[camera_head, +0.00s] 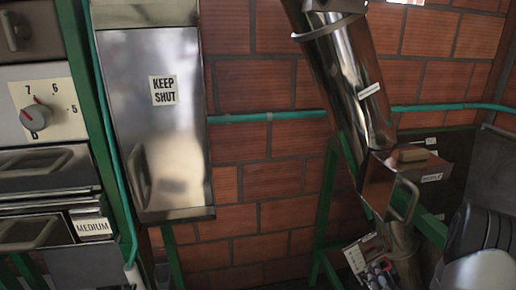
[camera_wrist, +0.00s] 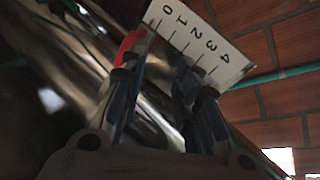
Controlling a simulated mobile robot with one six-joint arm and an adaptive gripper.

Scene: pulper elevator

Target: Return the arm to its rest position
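My gripper (camera_wrist: 155,72) shows in the wrist view with its two dark fingers apart. Nothing is visibly held between them. Beyond the fingertips is a white scale plate (camera_wrist: 200,45) marked 0 to 4, with a curved red piece (camera_wrist: 130,46) at its 0 end. The red piece appears close to the left finger; I cannot tell whether they touch. A blurred shiny metal surface lies behind the fingers. In the head view a dark rounded part of what looks like my arm (camera_head: 480,245) is at the lower right; the gripper's fingers are not discernible there.
A shiny metal tube (camera_head: 345,75) slants down to a handled box (camera_head: 405,175). A metal door (camera_head: 155,125) labelled KEEP SHUT and a dial (camera_head: 37,115) are at the left. Green frame posts (camera_head: 330,200) and a green pipe (camera_head: 265,116) stand before a brick wall (camera_head: 245,215).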

